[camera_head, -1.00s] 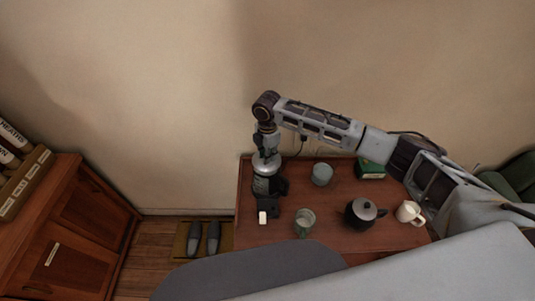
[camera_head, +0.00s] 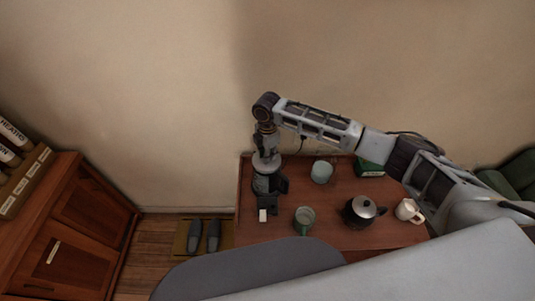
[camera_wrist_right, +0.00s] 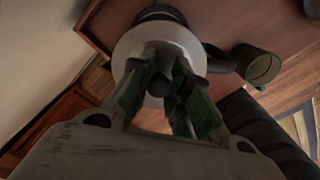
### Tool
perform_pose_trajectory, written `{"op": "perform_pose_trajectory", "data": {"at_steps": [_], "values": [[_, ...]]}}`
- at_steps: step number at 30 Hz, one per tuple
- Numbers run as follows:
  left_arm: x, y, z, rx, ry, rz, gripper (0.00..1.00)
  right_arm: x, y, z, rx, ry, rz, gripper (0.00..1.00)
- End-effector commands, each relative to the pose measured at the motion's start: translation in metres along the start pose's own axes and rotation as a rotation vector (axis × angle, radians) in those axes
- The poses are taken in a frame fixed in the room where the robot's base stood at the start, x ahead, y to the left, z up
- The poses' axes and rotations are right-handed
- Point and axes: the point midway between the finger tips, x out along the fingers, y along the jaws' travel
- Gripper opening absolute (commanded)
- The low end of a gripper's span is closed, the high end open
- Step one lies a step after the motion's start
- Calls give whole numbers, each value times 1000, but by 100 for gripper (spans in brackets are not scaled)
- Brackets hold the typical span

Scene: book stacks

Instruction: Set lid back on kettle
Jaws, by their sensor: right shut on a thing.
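My right gripper (camera_head: 267,152) points down over the dark kettle (camera_head: 268,187) at the table's left side. It is shut on the knob of the pale grey lid (camera_head: 262,166). In the right wrist view my gripper's fingers (camera_wrist_right: 160,92) close around the dark knob in the middle of the round lid (camera_wrist_right: 135,48). The lid hides most of the kettle; a dark round part (camera_wrist_right: 160,12) shows past its far edge and the handle (camera_wrist_right: 220,62) beside it. I cannot tell whether the lid touches the kettle's rim. My left gripper is not in view.
On the wooden table (camera_head: 330,238) stand a green mug (camera_head: 304,220), a pale cup (camera_head: 321,172), a dark teapot (camera_head: 360,211), a cream jug (camera_head: 407,210) and a green box (camera_head: 369,167). A small white block (camera_head: 263,215) lies before the kettle. The wall is close behind.

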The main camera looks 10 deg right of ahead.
Motion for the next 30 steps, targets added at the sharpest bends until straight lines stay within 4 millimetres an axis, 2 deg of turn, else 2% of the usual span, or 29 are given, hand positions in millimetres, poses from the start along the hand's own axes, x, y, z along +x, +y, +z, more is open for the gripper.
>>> {"op": "perform_pose_trajectory", "data": {"at_steps": [30], "values": [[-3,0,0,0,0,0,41,10,0,0,0,0,0,0]]}}
